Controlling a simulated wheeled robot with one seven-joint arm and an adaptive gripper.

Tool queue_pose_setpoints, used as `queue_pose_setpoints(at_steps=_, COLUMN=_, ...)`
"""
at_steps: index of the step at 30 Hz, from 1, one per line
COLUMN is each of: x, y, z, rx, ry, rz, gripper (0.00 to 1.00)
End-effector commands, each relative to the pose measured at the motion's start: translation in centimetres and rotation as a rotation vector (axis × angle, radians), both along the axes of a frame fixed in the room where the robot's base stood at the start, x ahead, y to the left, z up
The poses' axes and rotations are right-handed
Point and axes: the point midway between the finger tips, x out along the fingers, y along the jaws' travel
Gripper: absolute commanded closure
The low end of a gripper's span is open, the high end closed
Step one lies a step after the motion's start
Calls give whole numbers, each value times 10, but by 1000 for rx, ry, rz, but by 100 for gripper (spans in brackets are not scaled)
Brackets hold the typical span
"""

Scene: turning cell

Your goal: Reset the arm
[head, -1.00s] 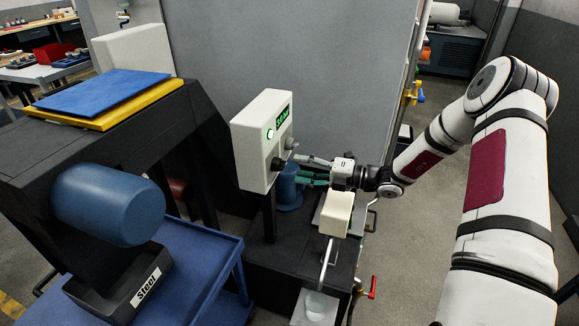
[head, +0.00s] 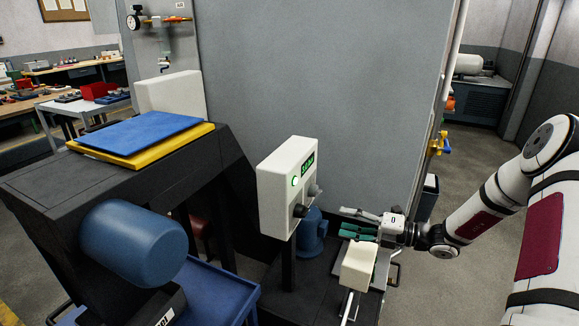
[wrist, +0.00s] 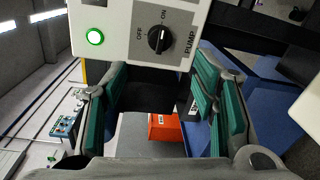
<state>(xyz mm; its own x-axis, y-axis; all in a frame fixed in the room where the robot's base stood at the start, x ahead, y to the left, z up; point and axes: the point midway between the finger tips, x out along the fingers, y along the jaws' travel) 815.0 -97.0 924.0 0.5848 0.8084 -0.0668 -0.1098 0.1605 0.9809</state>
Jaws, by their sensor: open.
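My gripper (head: 348,224) is open and empty, its green-padded fingers held apart in front of the control box. In the wrist view the gripper (wrist: 165,105) shows a pad on each side with nothing between them. The white control box (head: 281,190) has a lit green lamp, a small green display and dark knobs. In the wrist view a black knob (wrist: 159,40) marked PUMP, OFF and ON lies beyond the fingers, apart from them. Its white mark points up, towards ON. My arm reaches in from the right.
A blue motor-like cylinder (head: 135,243) and a black bench with a blue plate (head: 140,138) on a yellow one stand left. A cream block (head: 357,265) is just below my gripper. A grey wall panel (head: 325,90) rises behind. Open floor (head: 435,285) lies under my arm.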

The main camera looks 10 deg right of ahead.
Motion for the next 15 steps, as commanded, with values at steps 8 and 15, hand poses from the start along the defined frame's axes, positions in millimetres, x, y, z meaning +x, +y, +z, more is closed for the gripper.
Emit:
queue_pose_setpoints(at_steps=8, x=-26, y=46, z=40, rx=-274, ry=-175, rz=225, gripper=46)
queue_pose_setpoints(at_steps=15, x=-80, y=97, z=87, rx=-646, ry=-481, rz=580, gripper=46)
